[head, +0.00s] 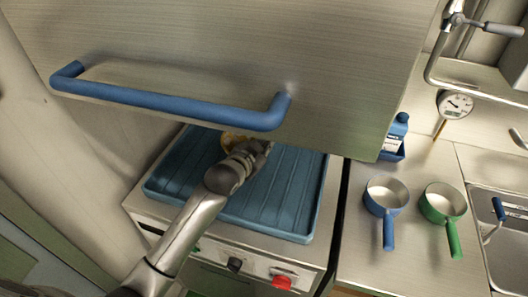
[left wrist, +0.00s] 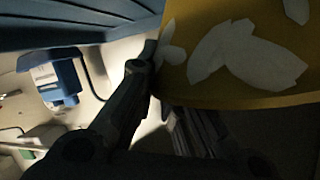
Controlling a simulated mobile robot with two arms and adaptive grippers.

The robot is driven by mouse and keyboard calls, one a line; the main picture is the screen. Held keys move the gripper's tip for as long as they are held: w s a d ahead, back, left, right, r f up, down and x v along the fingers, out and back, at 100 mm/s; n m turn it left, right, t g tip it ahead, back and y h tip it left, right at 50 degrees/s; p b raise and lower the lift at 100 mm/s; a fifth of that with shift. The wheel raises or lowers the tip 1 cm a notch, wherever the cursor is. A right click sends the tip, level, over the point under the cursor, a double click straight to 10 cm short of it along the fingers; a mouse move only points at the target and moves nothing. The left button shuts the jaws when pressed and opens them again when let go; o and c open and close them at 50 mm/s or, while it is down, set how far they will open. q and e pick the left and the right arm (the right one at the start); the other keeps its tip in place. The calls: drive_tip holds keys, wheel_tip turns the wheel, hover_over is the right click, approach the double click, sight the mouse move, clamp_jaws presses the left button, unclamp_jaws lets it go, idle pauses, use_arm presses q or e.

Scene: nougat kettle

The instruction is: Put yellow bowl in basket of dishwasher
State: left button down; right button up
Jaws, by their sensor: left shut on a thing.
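The yellow bowl (left wrist: 235,55) with pale leaf-like shapes fills the upper right of the left wrist view. My left gripper (head: 255,150) is shut on it; in the left wrist view its dark fingers (left wrist: 155,85) meet the bowl's edge. In the head view only a small part of the bowl (head: 232,138) shows behind the gripper. The bowl is over the blue ribbed basket (head: 270,222) of the dishwasher, under the raised hood (head: 330,60). I cannot tell whether the bowl touches the basket. My right gripper is not in view.
The hood's blue handle (head: 170,103) hangs close above my left arm. To the right, a blue-handled pan (head: 387,195) and a green-handled pan (head: 443,203) stand on the counter. A blue bottle (head: 396,132) is behind them, and a sink (head: 505,245) is at the far right.

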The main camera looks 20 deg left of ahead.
use_arm(q)
wheel_tip(320, 180, down, 2)
drive_tip(key=shift+f+p, duration=0.2)
drive_tip(key=shift+p, duration=0.15)
drive_tip(key=shift+f, duration=0.4)
drive_tip(key=c, duration=1.5)
unclamp_jaws()
drive_tip(key=shift+c, duration=0.2)
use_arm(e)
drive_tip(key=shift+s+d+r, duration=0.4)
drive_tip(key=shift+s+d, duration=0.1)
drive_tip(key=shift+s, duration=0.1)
use_arm(q)
drive_tip(key=shift+s+r, duration=0.1)
drive_tip(key=shift+r, duration=0.05)
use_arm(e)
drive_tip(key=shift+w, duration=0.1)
